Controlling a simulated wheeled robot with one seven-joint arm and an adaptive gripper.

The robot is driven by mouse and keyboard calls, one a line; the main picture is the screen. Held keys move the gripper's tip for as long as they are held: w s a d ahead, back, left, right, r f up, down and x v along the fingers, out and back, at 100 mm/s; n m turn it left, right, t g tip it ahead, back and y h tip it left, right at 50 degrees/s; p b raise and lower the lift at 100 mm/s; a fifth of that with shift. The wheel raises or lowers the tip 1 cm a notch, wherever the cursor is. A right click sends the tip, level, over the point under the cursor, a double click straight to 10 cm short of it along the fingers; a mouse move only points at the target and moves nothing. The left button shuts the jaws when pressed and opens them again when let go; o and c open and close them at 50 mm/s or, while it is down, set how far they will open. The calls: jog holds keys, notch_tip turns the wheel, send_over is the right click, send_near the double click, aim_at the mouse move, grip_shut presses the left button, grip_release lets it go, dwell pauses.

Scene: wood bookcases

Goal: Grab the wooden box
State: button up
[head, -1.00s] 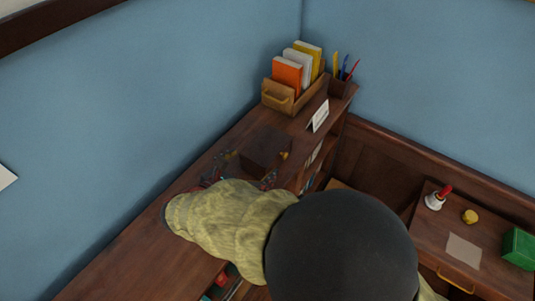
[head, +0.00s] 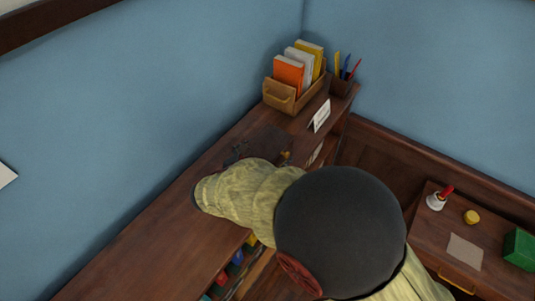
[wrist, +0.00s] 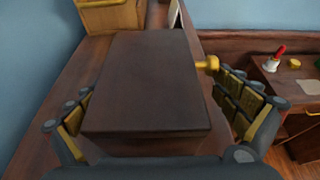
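A dark wooden box (wrist: 146,80) with a yellow knob on its right side sits on top of the bookcase. In the head view the box (head: 266,139) is mostly visible from above, with its near part hidden by my arm. My gripper (wrist: 155,92) is open, with its yellow-padded fingers on the left and right sides of the box. The left finger is close to the box edge; a gap shows on the right. Whether either finger touches the box I cannot tell. In the head view my sleeve covers most of the gripper.
A light wooden holder (head: 276,95) with several books stands behind the box. A pen cup (head: 340,86) and a white card (head: 320,116) are near it. A blue wall borders the bookcase top on the left. A lower desk with a bell (head: 436,201) is at right.

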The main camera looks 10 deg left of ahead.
jog(key=shift+c, duration=1.2)
jog(key=c, duration=1)
jog(key=shift+c, duration=0.2)
jog(key=shift+r, duration=0.1)
